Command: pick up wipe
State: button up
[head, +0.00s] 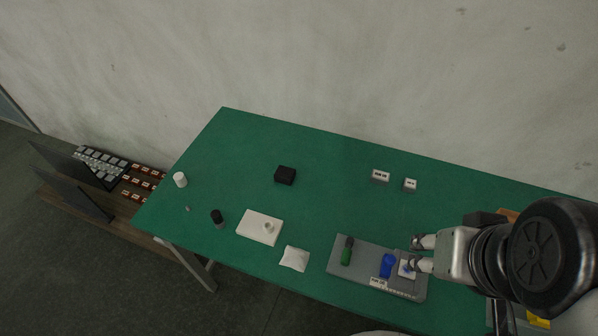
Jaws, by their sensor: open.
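A small white crumpled square (294,259) lies near the front edge of the green table and looks like the wipe. My gripper (413,255) is at the right, over the right end of a grey tray (337,266), well to the right of that square. Its two fingers are apart. A small white piece with a bluish mark (406,270) lies on the tray close to the lower finger. I cannot tell whether a finger touches it, or whether it is a wipe too.
A white plate (259,228), a dark jar (217,217), a white cylinder (180,179) and a black block (285,175) stand further left. Two small labelled boxes (381,176) stand behind. The table's middle is clear.

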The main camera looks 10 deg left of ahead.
aim_at(297, 259)
jog(key=j+u, duration=0.2)
jog(key=u, duration=0.2)
jog(key=j+u, duration=0.2)
jog(key=u, duration=0.2)
jog(key=z, duration=1)
jog(key=u, duration=1)
jog(key=j+z, duration=0.4)
